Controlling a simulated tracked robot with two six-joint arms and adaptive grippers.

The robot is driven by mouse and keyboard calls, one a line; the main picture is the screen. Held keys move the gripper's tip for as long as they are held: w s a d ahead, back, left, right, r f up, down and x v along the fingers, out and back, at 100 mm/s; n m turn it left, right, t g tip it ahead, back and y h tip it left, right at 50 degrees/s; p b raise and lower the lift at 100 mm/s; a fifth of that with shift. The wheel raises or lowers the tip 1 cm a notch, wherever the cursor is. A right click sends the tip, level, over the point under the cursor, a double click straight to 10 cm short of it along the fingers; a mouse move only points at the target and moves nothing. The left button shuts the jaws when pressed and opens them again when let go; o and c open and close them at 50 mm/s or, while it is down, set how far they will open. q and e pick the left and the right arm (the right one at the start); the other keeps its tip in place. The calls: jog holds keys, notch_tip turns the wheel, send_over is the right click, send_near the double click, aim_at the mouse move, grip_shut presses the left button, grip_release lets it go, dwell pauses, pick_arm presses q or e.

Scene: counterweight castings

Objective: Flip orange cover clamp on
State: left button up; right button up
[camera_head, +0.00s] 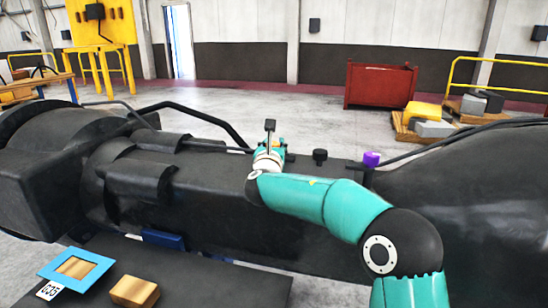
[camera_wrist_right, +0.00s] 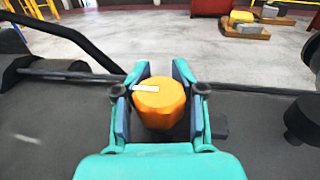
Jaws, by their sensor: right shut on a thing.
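In the right wrist view an orange faceted cover (camera_wrist_right: 160,104) with a small white strip on top sits between the two fingers of my right gripper (camera_wrist_right: 159,80). The gripper is shut on it, one finger on each side. The cover is at the dark casting's surface; its lower part is hidden, so I cannot tell how it is seated. In the head view my right gripper (camera_head: 268,150) is at the top of the long black casting (camera_head: 225,195), and the orange cover is not clearly visible there. My left gripper is not in view.
A black knob (camera_head: 320,156) and a purple knob (camera_head: 371,159) stand on the casting right of the gripper. A black bent bar (camera_head: 205,117) runs behind it. A blue frame (camera_head: 75,267) and a tan block (camera_head: 134,291) lie at front left. A red bin (camera_head: 381,86) stands behind.

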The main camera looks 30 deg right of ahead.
jog(key=shift+w+a+f+n+t+y+b, duration=0.1)
jog(key=shift+a+f+n+t+y+b, duration=0.1)
jog(key=shift+f+n+t+y+b, duration=0.3)
jog(key=shift+r, duration=0.2)
jog(key=o, duration=0.7)
jog(key=shift+o, duration=1.3)
jog(key=shift+r, duration=0.2)
jog(key=shift+r, duration=0.1)
jog(key=shift+s, duration=0.2)
